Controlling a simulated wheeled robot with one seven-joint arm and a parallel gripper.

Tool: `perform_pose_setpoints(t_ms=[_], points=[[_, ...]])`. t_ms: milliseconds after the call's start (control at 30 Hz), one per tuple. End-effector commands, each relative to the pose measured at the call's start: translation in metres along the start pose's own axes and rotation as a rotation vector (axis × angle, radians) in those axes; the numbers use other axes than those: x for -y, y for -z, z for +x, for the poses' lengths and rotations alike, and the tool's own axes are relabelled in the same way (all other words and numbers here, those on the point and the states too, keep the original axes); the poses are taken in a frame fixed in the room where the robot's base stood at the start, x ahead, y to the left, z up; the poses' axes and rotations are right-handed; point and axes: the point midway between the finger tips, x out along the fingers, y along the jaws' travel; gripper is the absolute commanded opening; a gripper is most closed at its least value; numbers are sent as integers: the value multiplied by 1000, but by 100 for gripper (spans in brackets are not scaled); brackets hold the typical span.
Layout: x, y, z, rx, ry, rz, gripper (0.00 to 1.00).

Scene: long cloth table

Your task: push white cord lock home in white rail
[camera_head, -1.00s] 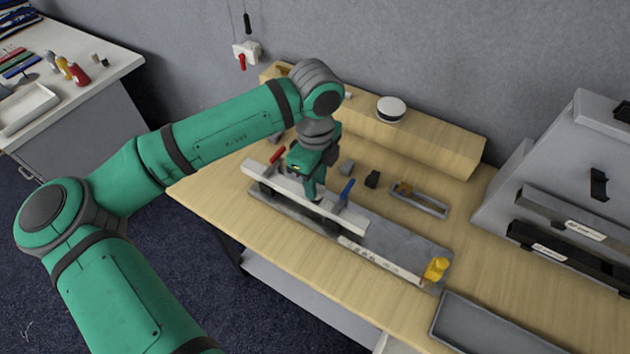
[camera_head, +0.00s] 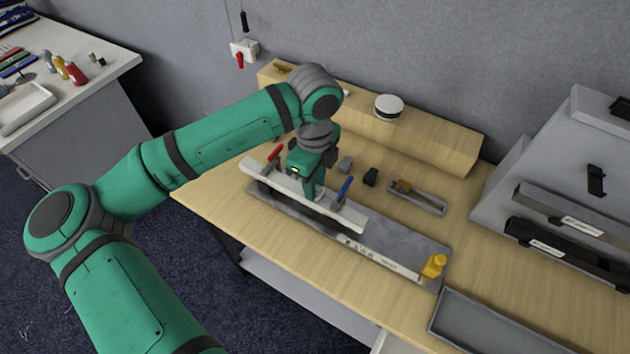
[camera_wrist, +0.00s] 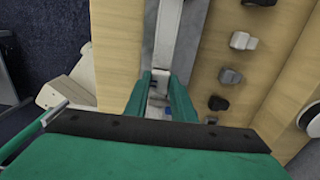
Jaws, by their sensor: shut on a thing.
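The white rail (camera_head: 345,216) lies lengthwise along a grey base plate on the wooden bench. My gripper (camera_head: 308,197) points down at the middle of the rail, between a red-handled and a blue-handled clamp. In the wrist view my gripper (camera_wrist: 157,94) has its two green fingers on either side of a small white piece, which appears to be the white cord lock (camera_wrist: 158,84). It is shut on this piece at the rail. The fingers hide most of the cord lock, and I cannot tell how deep it sits. In the head view the cord lock is hidden.
The red clamp handle (camera_head: 274,152) and blue clamp handle (camera_head: 346,187) stand close to my gripper. Behind are small grey and black blocks (camera_head: 371,177) and a narrow metal tray (camera_head: 418,200). A yellow piece (camera_head: 433,266) stands at the plate's right end.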

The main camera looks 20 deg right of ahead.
Motion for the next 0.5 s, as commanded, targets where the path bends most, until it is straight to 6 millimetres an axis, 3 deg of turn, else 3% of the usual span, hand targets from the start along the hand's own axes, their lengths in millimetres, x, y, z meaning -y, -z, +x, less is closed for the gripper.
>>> perform_pose_setpoints(t_ms=[500], points=[[0,1,11,0,0,1,1]])
